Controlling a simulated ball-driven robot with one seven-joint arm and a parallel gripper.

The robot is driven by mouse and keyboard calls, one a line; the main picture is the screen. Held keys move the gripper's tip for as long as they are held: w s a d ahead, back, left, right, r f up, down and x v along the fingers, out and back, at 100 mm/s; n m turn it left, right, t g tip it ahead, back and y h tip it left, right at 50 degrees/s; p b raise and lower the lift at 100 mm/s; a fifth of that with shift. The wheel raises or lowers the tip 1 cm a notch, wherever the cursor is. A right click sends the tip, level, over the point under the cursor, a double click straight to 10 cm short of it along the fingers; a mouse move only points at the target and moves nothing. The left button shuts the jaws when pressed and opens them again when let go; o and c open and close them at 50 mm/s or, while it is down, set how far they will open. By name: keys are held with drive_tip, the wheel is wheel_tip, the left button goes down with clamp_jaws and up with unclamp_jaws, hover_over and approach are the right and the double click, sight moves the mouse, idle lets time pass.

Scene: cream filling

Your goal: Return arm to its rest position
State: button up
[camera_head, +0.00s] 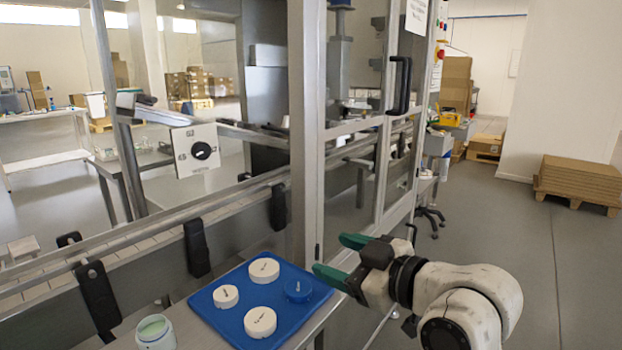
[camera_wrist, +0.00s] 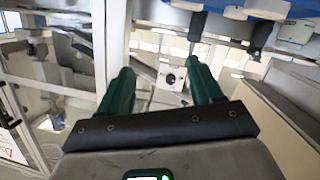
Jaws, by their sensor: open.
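My gripper (camera_head: 337,259) is at the lower right of the head view, with its green fingers pointing left beside the blue tray (camera_head: 222,313). The fingers are apart and nothing is between them. In the wrist view my gripper (camera_wrist: 160,90) shows two green fingers spread with an empty gap. My white arm bends from the gripper down toward the lower right. The tray holds white lids (camera_head: 264,270) and one blue lid (camera_head: 298,289). A jar (camera_head: 155,333) with pale green contents stands left of the tray.
The machine's metal frame post (camera_head: 305,130) rises just behind the tray. A glazed door with a black handle (camera_head: 399,86) is near the gripper. A pallet of cardboard (camera_head: 579,182) stands on the far right floor. The grey floor (camera_head: 520,240) right of the arm is clear.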

drive_tip(key=s+d+f+m+g+h, duration=0.2)
drive_tip(key=s+d+f+m, duration=0.15)
drive_tip(key=s+f, duration=0.45)
drive_tip(key=s+d+f+m+g+h, duration=0.1)
drive_tip(key=s+d+f+m+h, duration=0.3)
drive_tip(key=f, duration=0.8)
drive_tip(key=s+d+f+m+g+h, duration=0.1)
drive_tip(key=s+d+f+m+g, duration=0.1)
drive_tip(key=s+d+f, duration=0.55)
drive_tip(key=s+d+f+m+g+h, duration=0.25)
drive_tip(key=s+d+f, duration=0.2)
drive_tip(key=s, duration=0.45)
drive_tip(key=s+d+f+m+g+h, duration=0.1)
drive_tip(key=s+d+f+g+h, duration=0.15)
drive_tip(key=s+f, duration=0.55)
wheel_tip(320, 180, up, 18)
drive_tip(key=s+y+p, duration=0.1)
drive_tip(key=p, duration=1.4)
drive_tip(key=shift+s+d+p, duration=0.25)
drive_tip(key=shift+p, duration=0.05)
